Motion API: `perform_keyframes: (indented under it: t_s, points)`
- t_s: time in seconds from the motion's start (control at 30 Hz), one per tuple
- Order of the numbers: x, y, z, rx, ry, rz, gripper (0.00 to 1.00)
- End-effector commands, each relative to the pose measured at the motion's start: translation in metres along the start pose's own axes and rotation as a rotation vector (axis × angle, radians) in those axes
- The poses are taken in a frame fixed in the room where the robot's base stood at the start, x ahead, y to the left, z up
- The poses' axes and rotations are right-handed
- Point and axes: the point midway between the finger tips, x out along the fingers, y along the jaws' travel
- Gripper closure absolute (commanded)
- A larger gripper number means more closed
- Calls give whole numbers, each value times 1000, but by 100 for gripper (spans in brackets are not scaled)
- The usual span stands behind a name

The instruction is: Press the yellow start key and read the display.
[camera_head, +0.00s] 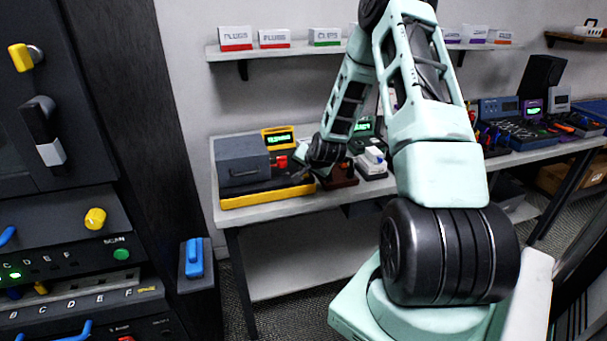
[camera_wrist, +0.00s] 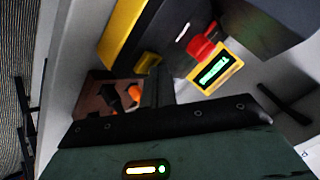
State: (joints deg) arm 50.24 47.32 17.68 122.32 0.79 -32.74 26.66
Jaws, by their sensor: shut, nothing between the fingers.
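A yellow-framed display (camera_head: 279,138) with lit green characters stands at the back of the station, right of a grey box (camera_head: 243,163). In the wrist view the display (camera_wrist: 213,70) is tilted and its characters are too blurred to read. A small yellow key (camera_wrist: 148,62) shows in the wrist view just beyond my fingertips; in the head view I cannot make it out. My gripper (camera_head: 304,171) is shut and empty, over the right end of the station. In the wrist view my gripper (camera_wrist: 162,84) is close to the yellow key; I cannot tell whether they touch.
A red part (camera_head: 281,161) is below the display. A yellow base (camera_head: 267,193) runs along the bench front. A brown block (camera_head: 342,176) and a white device (camera_head: 371,162) stand right of my gripper. A dark cabinet (camera_head: 125,100) stands at the left.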

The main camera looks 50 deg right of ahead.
Motion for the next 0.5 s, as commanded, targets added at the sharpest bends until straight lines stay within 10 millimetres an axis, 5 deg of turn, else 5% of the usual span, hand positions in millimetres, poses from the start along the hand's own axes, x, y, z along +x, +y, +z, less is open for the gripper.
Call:
perform_keyframes:
  t_s: [0.5]
  points:
    - [-8, -6, -6, 0, 0, 0, 100]
